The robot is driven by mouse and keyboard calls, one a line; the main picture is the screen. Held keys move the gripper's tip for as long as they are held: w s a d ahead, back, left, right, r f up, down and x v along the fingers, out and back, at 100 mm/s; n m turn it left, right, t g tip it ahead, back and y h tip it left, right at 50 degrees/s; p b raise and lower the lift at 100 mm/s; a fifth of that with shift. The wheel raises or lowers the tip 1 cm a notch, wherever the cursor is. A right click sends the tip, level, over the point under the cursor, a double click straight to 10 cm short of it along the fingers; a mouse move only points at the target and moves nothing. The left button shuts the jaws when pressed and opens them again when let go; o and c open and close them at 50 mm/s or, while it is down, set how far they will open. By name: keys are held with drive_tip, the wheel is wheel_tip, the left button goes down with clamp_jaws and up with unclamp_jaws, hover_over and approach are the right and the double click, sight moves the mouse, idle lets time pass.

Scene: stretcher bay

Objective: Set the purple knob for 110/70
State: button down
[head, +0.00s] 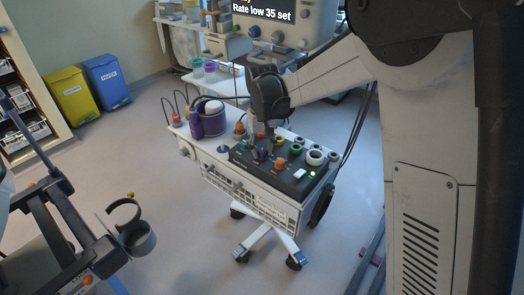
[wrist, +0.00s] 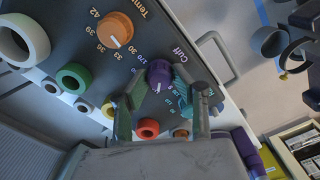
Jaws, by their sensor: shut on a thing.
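The purple knob (wrist: 159,73) sits on the dark control panel under the word "Cuff", with small numbers around it that are partly hidden or too small to read surely. A pale mark shows at its lower edge in the wrist view. My gripper (wrist: 157,80) has its fingers on both sides of the knob and is shut on it. In the head view my gripper (head: 261,146) reaches down onto the panel (head: 291,185) on top of the white cart, and the purple knob (head: 262,155) is partly hidden by it.
The orange "Temp" knob (wrist: 115,29) is close by; green (wrist: 73,78), yellow and red (wrist: 147,128) rings also stand near the fingers. A screen (head: 265,12) reads "Rate low 35 set". A purple holder (head: 207,118) stands at the cart's left end.

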sight(262, 150)
idle(0.4)
drive_tip(key=c, duration=1.4)
unclamp_jaws()
drive_tip(key=shift+c, duration=0.2)
wheel_tip(262, 150, up, 12)
